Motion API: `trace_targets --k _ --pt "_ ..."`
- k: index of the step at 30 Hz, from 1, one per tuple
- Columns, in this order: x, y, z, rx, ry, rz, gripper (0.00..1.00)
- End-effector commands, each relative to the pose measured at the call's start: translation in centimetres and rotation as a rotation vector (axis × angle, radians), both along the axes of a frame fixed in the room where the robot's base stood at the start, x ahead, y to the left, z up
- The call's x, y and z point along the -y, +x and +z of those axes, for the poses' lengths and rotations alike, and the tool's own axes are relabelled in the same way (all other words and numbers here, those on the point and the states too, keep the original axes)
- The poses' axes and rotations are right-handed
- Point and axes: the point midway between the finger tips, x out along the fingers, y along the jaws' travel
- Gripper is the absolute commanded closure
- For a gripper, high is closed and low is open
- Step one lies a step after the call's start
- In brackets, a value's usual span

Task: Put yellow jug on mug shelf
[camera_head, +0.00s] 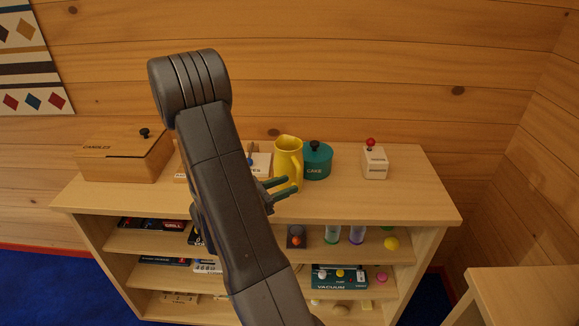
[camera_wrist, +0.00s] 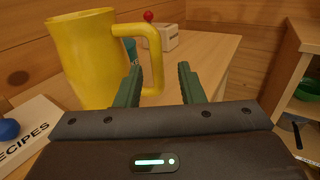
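The yellow jug (camera_head: 288,160) stands upright on top of the wooden shelf unit (camera_head: 400,200). In the wrist view the jug (camera_wrist: 82,60) is close at the upper left, its handle facing right. My gripper (camera_head: 285,186) is in front of the jug at about its base. No shelf is clearly marked as the mug shelf in these views.
A teal cake tin (camera_head: 318,162) stands right beside the jug. Further right is a small box with a red knob (camera_head: 374,162). A wooden candles box (camera_head: 125,155) is at the left. A recipes box (camera_wrist: 30,130) is near my gripper. A shelf with a green bowl (camera_wrist: 305,88) is at right.

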Motion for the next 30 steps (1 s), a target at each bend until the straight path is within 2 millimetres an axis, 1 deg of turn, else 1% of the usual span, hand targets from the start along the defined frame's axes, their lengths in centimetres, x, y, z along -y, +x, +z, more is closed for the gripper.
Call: trace_targets --k 5,10,15,24,25,29,30 --pt "0.9 0.7 0.0 -0.002 0.0 -0.003 0.65" --pt "2.7 2.1 -0.2 -0.001 -0.001 -0.004 0.65" --pt "3.9 3.0 -0.3 0.0 0.0 -0.003 0.65" --pt "4.2 3.2 -0.4 -0.001 0.001 0.0 0.65" --pt "4.2 3.2 -0.4 -0.001 0.001 0.0 0.67" --pt "4.2 3.2 -0.4 0.0 0.0 0.0 0.92" --pt "4.2 3.2 -0.4 0.0 0.0 0.0 1.0"
